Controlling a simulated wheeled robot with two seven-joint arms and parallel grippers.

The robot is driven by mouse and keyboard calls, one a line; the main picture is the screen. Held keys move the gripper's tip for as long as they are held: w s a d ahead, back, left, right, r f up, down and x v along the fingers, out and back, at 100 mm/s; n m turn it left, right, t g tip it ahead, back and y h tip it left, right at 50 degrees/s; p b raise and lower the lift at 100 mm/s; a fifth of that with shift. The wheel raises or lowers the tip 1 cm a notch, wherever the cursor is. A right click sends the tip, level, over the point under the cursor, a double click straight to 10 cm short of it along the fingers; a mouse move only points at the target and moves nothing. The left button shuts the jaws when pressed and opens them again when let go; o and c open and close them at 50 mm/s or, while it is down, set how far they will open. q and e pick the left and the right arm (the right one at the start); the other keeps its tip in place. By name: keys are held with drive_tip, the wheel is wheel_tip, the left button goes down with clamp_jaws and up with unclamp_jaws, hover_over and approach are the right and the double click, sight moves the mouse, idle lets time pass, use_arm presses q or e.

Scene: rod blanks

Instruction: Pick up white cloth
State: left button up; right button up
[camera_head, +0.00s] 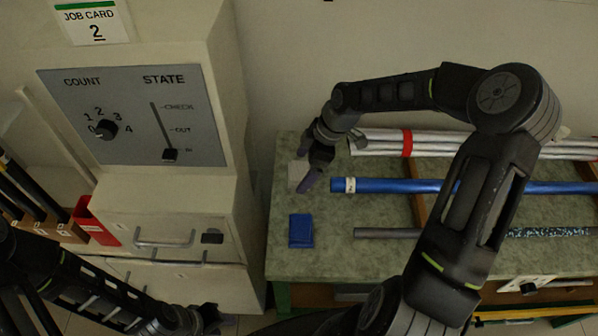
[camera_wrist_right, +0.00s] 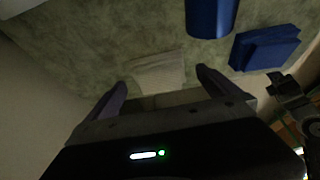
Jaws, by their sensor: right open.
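The white cloth (camera_head: 297,175) is a small pale folded square lying flat near the left end of the green worktop, partly hidden by my right gripper in the head view. My right gripper (camera_head: 333,163) is open and empty, just above and to the right of the cloth. In the right wrist view the cloth (camera_wrist_right: 158,72) lies beyond and between the two spread fingertips (camera_wrist_right: 161,80), and no contact shows. My left gripper (camera_head: 208,318) is low at the bottom edge of the head view, away from the cloth; its jaws are too dark to read.
A blue rod (camera_head: 400,186), a grey rod (camera_head: 385,233) and white rods (camera_head: 470,142) with a red band lie to the right. A cabinet with a control panel (camera_head: 135,115) stands left.

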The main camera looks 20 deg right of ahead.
drive_tip(key=shift+x, duration=0.85)
drive_tip(key=c, duration=1.4)
